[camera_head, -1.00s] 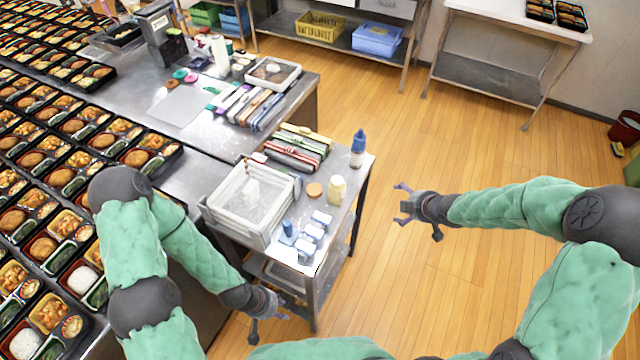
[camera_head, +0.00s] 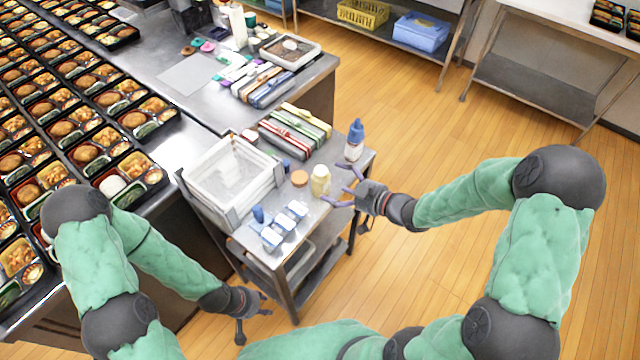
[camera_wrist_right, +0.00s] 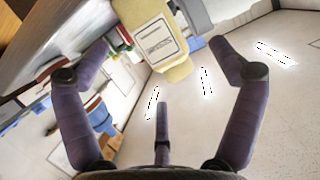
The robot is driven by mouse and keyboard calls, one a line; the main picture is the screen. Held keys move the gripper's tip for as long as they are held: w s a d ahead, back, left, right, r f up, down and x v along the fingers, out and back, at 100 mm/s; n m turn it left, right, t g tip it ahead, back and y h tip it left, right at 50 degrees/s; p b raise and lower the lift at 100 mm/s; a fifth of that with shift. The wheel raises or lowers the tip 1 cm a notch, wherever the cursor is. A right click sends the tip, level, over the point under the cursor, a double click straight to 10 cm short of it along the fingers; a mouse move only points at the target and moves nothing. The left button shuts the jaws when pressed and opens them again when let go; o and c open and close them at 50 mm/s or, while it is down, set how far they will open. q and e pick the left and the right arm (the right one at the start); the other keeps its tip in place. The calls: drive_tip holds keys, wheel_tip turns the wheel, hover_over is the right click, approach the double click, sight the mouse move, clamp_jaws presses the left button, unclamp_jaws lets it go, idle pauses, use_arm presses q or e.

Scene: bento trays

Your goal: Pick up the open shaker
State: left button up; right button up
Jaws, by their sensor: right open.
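The open shaker (camera_head: 320,180) is a small cream-yellow bottle standing upright on the small metal cart (camera_head: 352,158). My right gripper (camera_head: 340,184) is at the cart's right edge, just right of the shaker, with its fingers spread towards it. In the right wrist view, the cream shaker with a white label (camera_wrist_right: 157,42) shows ahead between the two spread fingers, with nothing held. It appears a little beyond the fingertips; its far end is cut off. My left gripper (camera_head: 264,304) is low in front of the cart, empty, with its fingers apart.
A blue-capped bottle (camera_head: 355,140) stands behind the right gripper. A round orange-brown lid (camera_head: 299,178) lies left of the shaker. Several small white-and-blue containers (camera_head: 284,225) are in front, and a white crate (camera_head: 226,210) is at left. The floor (camera_head: 450,130) right of the cart is clear.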

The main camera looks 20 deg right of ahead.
sight(323, 178)
drive_tip(key=b+x, duration=0.2)
drive_tip(key=x, duration=0.3)
drive_tip(key=shift+w+d+f, duration=0.1)
drive_tip(key=shift+w+f, duration=0.1)
drive_tip(key=shift+f, duration=0.05)
drive_tip(key=shift+w, duration=0.25)
drive_tip(key=c, duration=1.3)
